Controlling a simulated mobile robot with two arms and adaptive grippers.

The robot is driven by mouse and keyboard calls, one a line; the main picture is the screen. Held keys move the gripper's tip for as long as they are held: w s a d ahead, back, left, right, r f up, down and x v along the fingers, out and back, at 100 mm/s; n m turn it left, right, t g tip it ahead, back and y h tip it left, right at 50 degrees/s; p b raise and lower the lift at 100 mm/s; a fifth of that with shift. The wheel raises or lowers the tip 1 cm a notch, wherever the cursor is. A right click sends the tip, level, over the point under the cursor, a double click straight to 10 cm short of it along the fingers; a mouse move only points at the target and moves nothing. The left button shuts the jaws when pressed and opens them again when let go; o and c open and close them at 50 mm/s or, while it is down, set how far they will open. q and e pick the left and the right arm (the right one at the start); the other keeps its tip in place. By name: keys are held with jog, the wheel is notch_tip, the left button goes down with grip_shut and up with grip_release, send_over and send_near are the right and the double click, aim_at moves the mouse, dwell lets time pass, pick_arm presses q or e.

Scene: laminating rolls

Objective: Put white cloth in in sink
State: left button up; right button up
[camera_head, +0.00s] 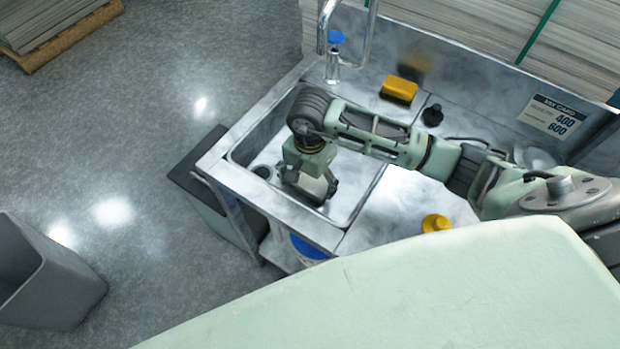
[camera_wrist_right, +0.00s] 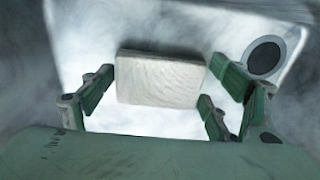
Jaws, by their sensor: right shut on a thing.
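The white cloth (camera_wrist_right: 160,78) shows in the right wrist view as a pale, folded rectangular piece between the fingers of my right gripper (camera_wrist_right: 158,84). My right gripper is shut on it. In the head view my right gripper (camera_head: 310,190) points down inside the sink basin (camera_head: 358,185), and the cloth is hidden beneath it. The wrist view shows the basin floor around the cloth and the dark round drain (camera_wrist_right: 264,57) to its right. I cannot tell whether the cloth touches the floor. My left gripper is not in view.
A yellow sponge (camera_head: 399,89), a black knob-like item (camera_head: 432,115) and a yellow item (camera_head: 436,223) are on the counter at the right. A grey bin (camera_head: 50,280) stands on the open floor at left.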

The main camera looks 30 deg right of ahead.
aim_at(310, 183)
jog(key=shift+f, duration=0.15)
jog(key=o, duration=1.1)
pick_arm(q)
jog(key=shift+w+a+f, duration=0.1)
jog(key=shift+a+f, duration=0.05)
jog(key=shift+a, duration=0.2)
pick_arm(e)
jog(key=shift+r, duration=0.35)
pick_arm(q)
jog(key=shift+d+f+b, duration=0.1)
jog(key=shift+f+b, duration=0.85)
jog(key=shift+b, duration=0.1)
pick_arm(e)
notch_tip(310, 183, up, 12)
jog(key=shift+f, duration=0.15)
